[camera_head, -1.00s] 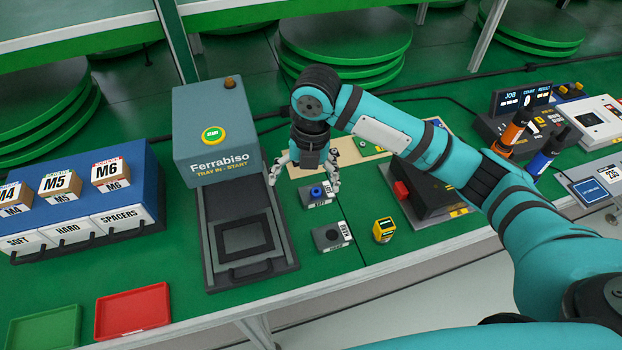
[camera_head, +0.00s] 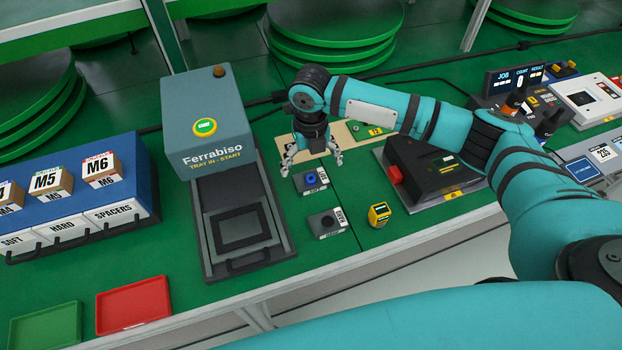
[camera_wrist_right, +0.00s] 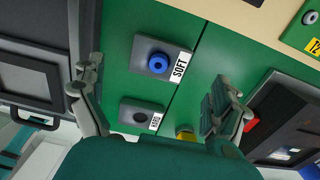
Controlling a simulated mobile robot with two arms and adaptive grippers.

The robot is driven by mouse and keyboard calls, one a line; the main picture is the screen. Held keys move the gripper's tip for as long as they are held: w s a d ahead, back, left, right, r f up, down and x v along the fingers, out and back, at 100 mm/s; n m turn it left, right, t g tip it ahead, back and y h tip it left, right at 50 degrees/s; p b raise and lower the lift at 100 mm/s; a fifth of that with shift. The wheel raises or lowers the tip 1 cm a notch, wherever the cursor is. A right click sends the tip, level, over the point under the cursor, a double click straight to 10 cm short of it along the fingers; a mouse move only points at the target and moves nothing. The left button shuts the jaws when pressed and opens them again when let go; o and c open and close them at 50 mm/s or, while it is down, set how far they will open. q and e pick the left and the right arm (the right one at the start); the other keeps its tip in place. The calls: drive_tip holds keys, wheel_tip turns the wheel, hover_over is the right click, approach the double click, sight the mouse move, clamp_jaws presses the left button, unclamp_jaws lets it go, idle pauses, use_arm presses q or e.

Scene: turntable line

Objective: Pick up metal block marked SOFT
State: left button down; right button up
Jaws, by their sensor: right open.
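The metal block marked SOFT (camera_head: 322,181) is a grey block with a blue round piece on top and a white label. It lies on the green bench, right of the Ferrabiso machine, and also shows in the right wrist view (camera_wrist_right: 141,52). My right gripper (camera_head: 312,166) is open and empty, a little behind and above the SOFT block. In the right wrist view its fingers (camera_wrist_right: 155,100) stand wide apart, with the block between and beyond them. A similar block marked HARD (camera_head: 328,223) with a dark round piece lies nearer the bench's front. My left gripper is out of view.
The Ferrabiso machine (camera_head: 208,125) with its tray stands left. A yellow-black device (camera_head: 379,214) sits beside the HARD block. A dark box with a red button (camera_head: 394,174) is at the right. A beige board (camera_head: 345,136) lies behind. Red (camera_head: 133,305) and green (camera_head: 45,327) trays lie front left.

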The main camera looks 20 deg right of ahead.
sight(311, 177)
drive_tip(key=shift+s+f+p, duration=0.1)
drive_tip(key=shift+f+p, duration=0.35)
drive_tip(key=shift+f, duration=2.35)
drive_tip(key=c, duration=1.3)
